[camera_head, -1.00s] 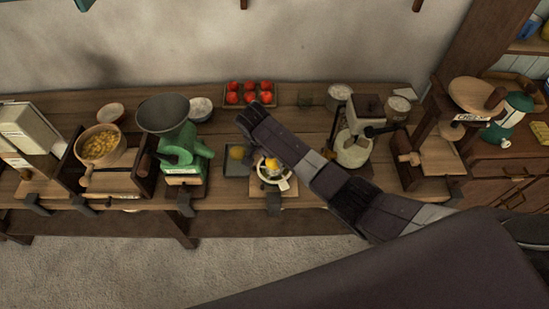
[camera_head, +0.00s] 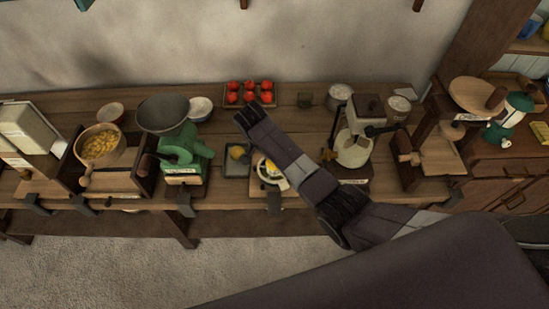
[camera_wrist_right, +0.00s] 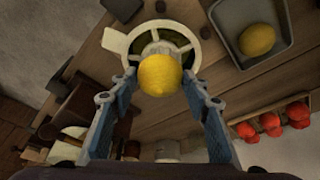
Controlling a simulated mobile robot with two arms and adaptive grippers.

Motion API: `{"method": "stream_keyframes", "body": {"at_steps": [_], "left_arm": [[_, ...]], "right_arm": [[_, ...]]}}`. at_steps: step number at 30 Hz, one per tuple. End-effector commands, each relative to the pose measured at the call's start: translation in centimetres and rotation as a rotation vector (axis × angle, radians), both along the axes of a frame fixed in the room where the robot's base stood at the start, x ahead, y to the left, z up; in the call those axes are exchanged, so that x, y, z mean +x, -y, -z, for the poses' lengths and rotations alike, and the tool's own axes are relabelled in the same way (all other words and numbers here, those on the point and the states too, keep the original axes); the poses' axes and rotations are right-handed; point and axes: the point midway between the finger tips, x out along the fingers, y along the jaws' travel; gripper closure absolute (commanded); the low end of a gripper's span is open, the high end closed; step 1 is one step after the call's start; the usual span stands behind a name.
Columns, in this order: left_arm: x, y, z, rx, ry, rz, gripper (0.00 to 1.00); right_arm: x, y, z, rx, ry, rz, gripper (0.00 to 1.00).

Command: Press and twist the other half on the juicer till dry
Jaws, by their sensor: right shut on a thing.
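My right gripper (camera_wrist_right: 158,88) is shut on a yellow lemon half (camera_wrist_right: 160,76), with a blue-sided finger on each side of it. The half is over the white juicer (camera_wrist_right: 190,38), covering part of its ribbed middle; I cannot tell whether they touch. In the head view the juicer (camera_head: 268,181) stands near the counter's front edge, partly hidden by my right arm. A second lemon piece (camera_wrist_right: 257,39) lies in the grey tray (camera_wrist_right: 279,55) beside the juicer. My left gripper is not in view.
A green grinder (camera_head: 182,150) stands left of the tray. A tray of red tomatoes (camera_head: 249,93) is at the back against the wall. A cream-coloured appliance (camera_head: 354,150) stands right of the juicer. The counter edge (camera_head: 230,199) is close in front.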

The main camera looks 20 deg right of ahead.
Motion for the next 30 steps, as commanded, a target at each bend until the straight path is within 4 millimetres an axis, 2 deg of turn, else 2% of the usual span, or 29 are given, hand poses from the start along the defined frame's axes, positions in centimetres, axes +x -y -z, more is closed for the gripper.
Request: {"method": "stream_keyframes", "body": {"at_steps": [12,16,20,27,30], "left_arm": [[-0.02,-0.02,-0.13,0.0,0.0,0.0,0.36],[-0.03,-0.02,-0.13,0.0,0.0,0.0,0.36],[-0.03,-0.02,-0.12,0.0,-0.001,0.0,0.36],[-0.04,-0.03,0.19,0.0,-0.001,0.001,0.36],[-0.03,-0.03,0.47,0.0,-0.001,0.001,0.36]], "right_arm": [[-0.04,0.12,0.51,0.001,-0.002,-0.52,0.82],[-0.02,0.01,0.57,0.002,-0.002,-0.586,0.82],[0.0,-0.31,0.57,0.006,-0.002,-0.503,0.82],[-0.1,-0.34,0.71,0.005,-0.004,-0.116,0.82],[-0.13,-0.16,0.73,0.002,-0.004,-0.019,0.82]]}}
